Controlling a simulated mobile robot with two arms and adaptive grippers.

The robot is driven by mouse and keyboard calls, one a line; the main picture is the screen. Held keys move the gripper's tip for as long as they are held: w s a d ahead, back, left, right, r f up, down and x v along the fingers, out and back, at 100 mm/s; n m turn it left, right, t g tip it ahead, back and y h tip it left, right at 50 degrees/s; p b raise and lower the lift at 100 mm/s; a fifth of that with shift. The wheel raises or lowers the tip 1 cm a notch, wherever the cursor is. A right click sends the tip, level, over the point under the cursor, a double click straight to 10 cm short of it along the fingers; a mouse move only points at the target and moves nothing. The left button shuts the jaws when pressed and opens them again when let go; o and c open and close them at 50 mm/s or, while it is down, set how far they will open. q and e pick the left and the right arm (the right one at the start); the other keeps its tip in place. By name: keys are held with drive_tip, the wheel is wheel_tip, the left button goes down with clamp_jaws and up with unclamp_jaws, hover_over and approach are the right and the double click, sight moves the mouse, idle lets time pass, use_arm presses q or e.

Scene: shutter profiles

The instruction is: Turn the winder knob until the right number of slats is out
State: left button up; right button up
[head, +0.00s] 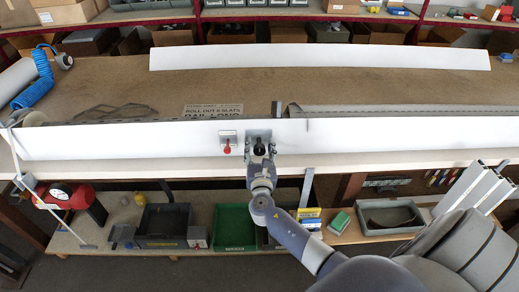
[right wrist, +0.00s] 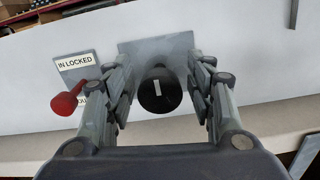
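The winder knob (right wrist: 158,92) is black with a white mark on its face, on a grey plate (right wrist: 132,52) on the long white front panel (head: 120,139). In the head view the knob (head: 260,150) is partly hidden by my right gripper (head: 260,147). In the right wrist view my right gripper (right wrist: 159,85) is open, its fingers on either side of the knob with gaps. A red lever (right wrist: 66,101) is left of the knob, by a label reading "IN LOCKED". Grey slat-like strips (head: 400,109) lie behind the panel. My left gripper is out of view.
A long white strip (head: 320,57) lies at the back of the brown bench (head: 120,82). A blue coiled hose (head: 36,85) is at the left. A green bin (head: 234,226) and grey trays (head: 391,214) sit on the shelf below. White profiles (head: 462,187) stand at right.

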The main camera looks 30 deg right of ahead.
drive_tip(key=shift+a+f, duration=0.1)
drive_tip(key=shift+f, duration=0.05)
drive_tip(key=shift+s, duration=0.15)
drive_tip(key=shift+s+a+f, duration=0.1)
drive_tip(key=shift+s+a, duration=0.15)
drive_tip(key=v, duration=1.1)
drive_tip(key=shift+d, duration=0.1)
